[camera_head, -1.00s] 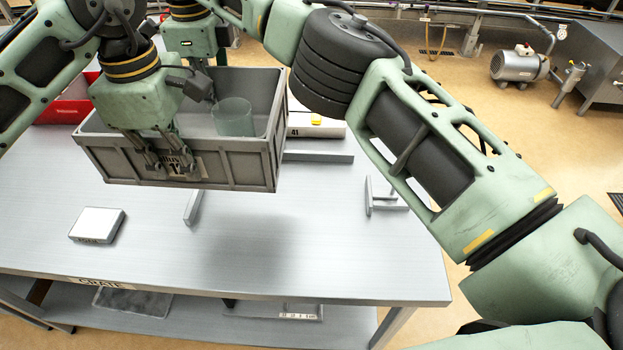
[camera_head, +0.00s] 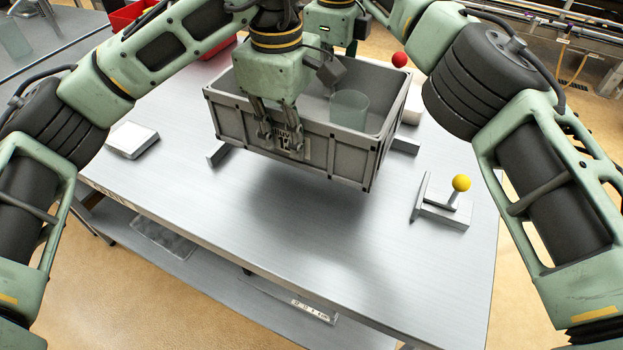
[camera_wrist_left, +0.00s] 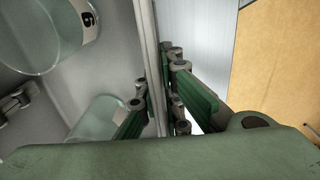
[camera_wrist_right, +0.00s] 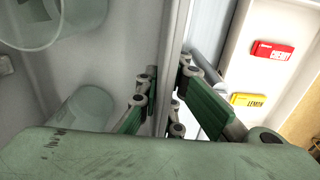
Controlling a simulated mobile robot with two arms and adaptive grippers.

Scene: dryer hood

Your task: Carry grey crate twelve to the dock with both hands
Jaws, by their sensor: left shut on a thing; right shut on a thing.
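The grey crate (camera_head: 232,122) hangs above the metal table, with a shadow beneath it. Its front label is partly covered by fingers. A clear jar (camera_head: 349,110) stands inside; the left wrist view shows two jars, one with a numbered label (camera_wrist_left: 90,18). My left gripper (camera_head: 278,140) is shut on the crate's near wall, which runs between its fingers in the left wrist view (camera_wrist_left: 160,100). My right gripper is at the far wall; its fingertips are hidden in the head view. The right wrist view shows it shut on the wall (camera_wrist_right: 165,100). No dock is clearly identifiable.
The table (camera_head: 300,235) is bare in front of the crate. A white box (camera_head: 132,138) lies left. Metal rails (camera_head: 217,155) and (camera_head: 405,145) show beside the crate. A yellow-knobbed lever (camera_head: 461,184) stands right; a red knob (camera_head: 400,60) is behind. A red bin (camera_head: 130,14) is back left.

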